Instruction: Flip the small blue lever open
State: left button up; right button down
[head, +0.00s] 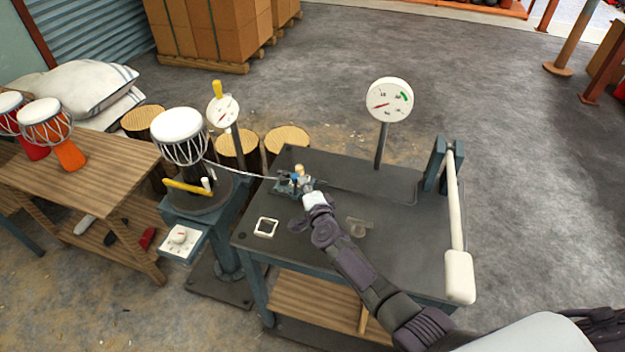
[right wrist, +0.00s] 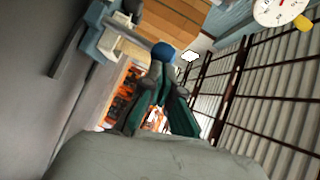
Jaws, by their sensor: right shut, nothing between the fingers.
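The small blue lever (head: 295,178) is on a small blue-grey clamp device (head: 286,187) at the back left of the dark-topped bench (head: 395,235). In the right wrist view its round blue knob (right wrist: 163,50) shows just beyond my fingertips. My right gripper (head: 304,187) reaches in from the lower right and is at the device, close beside the lever. Its dark green fingers (right wrist: 160,78) look shut and hold nothing. I cannot tell whether they touch the knob. The gripper and wrist hide part of the device in the head view. My left gripper is not in view.
A cord runs from the device to a goblet drum (head: 180,135) on a stand at left. A round dial (head: 389,100) stands at the bench's back. A long white-handled lever (head: 456,220) stands at right. A square frame (head: 266,227) lies at front left.

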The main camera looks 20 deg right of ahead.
jog(key=shift+w+a+r, duration=0.35)
jog(key=shift+a, duration=0.15)
jog(key=shift+w+a, duration=0.4)
jog(key=shift+a, duration=0.1)
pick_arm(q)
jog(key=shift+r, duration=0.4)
pick_arm(e)
jog(key=shift+w+a, duration=0.2)
jog(key=shift+a, duration=0.2)
jog(key=shift+r, duration=0.15)
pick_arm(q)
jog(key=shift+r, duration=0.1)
